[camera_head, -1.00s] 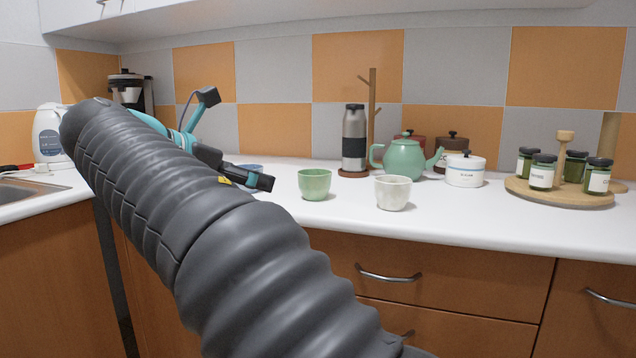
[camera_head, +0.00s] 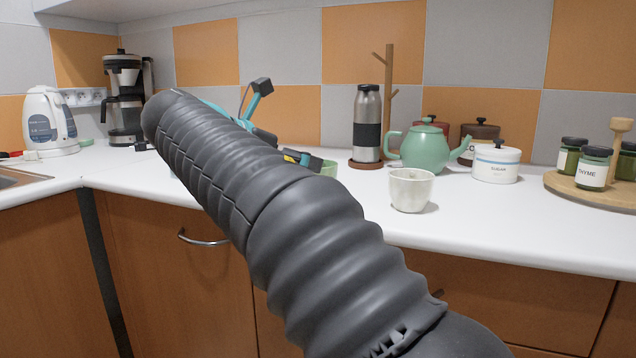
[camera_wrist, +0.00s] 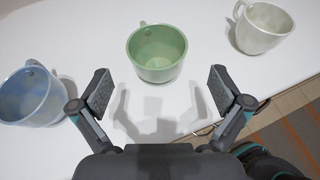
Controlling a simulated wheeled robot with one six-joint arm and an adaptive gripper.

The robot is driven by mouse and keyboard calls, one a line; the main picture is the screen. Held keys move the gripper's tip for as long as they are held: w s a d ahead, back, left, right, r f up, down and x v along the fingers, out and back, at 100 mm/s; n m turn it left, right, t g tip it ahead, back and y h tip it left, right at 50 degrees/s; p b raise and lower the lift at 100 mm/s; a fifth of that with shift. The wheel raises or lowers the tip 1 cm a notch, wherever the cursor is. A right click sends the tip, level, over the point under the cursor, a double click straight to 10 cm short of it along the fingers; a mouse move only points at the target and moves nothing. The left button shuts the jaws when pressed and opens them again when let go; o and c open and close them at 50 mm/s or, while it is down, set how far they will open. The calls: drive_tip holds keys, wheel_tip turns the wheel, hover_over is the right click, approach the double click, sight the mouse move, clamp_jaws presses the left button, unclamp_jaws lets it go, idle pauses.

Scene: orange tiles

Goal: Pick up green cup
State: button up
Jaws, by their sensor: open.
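The green cup (camera_wrist: 157,54) stands upright on the white counter in the wrist view, just beyond and between the fingertips of my gripper (camera_wrist: 158,92). The gripper is open, with one pad to the left and one to the right, and nothing is between them. In the head view only a small part of the green cup (camera_head: 329,168) shows behind my gripper (camera_head: 308,160), with my arm hiding most of it.
A blue cup (camera_wrist: 32,96) stands left of the green cup and a white cup (camera_head: 411,190) stands right. A steel flask (camera_head: 367,125), a green teapot (camera_head: 425,150) and a sugar jar (camera_head: 496,163) stand behind. The counter edge is close on the near side.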

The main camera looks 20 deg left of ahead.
drive_tip(key=shift+b+x, duration=0.65)
drive_tip(key=shift+x, duration=3)
drive_tip(key=shift+a+r, duration=0.1)
drive_tip(key=shift+a, duration=0.1)
drive_tip(key=c, duration=1.1)
drive_tip(key=shift+c, duration=0.2)
